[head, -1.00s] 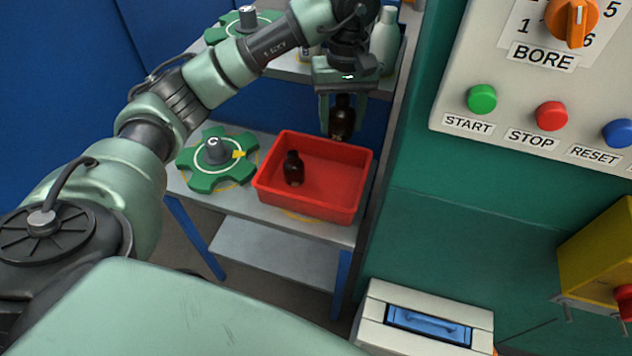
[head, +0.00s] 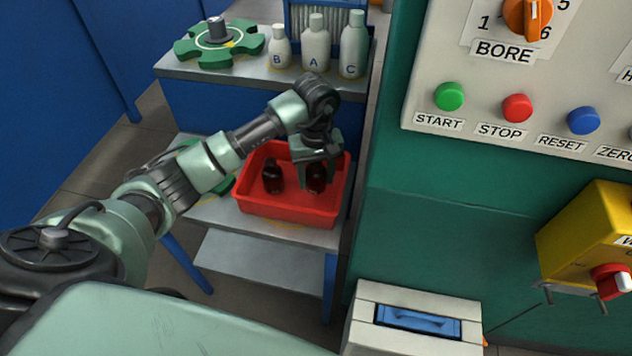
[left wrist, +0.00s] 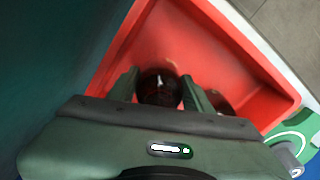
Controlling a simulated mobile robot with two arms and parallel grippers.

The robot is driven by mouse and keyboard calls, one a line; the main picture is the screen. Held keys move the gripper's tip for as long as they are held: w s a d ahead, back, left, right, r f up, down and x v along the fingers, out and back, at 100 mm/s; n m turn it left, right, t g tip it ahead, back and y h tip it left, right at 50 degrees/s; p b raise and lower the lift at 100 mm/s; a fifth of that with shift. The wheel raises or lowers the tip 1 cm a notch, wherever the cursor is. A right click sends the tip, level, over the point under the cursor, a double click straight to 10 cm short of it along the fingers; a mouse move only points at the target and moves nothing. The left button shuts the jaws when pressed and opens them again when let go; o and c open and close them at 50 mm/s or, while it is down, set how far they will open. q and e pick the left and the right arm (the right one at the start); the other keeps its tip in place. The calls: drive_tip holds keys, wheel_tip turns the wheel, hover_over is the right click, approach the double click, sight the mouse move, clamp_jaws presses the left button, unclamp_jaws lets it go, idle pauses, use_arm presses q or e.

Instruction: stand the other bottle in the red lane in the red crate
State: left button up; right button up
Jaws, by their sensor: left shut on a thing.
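The red crate (head: 288,207) stands on the lower shelf. One dark amber bottle (head: 272,176) stands upright in its left part. My left gripper (head: 316,178) is down inside the right part of the crate, shut on a second dark amber bottle (head: 317,177). In the left wrist view the held bottle (left wrist: 160,88) sits between the two fingers, over the red crate floor (left wrist: 170,40). Part of the other bottle (left wrist: 218,101) shows beside the right finger there. I cannot tell whether the held bottle touches the crate floor. My right gripper is not in view.
A green star-shaped wheel (head: 219,42) and white bottles marked B (head: 279,50), A (head: 315,45) and C (head: 353,46) stand on the upper shelf. The green machine wall (head: 400,230) rises close to the crate's right. Another green wheel is mostly hidden behind my arm.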

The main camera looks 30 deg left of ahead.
use_arm(q)
wheel_tip(320, 180, down, 2)
drive_tip(key=shift+f, duration=0.5)
drive_tip(key=o, duration=1.4)
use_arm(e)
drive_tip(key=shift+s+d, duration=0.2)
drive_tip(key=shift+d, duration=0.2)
use_arm(q)
drive_tip(key=shift+r, duration=0.1)
drive_tip(key=shift+r, duration=0.15)
wheel_tip(320, 180, up, 10)
drive_tip(key=shift+r+b, duration=0.25)
drive_tip(key=shift+b, duration=0.4)
drive_tip(key=shift+r, duration=0.65)
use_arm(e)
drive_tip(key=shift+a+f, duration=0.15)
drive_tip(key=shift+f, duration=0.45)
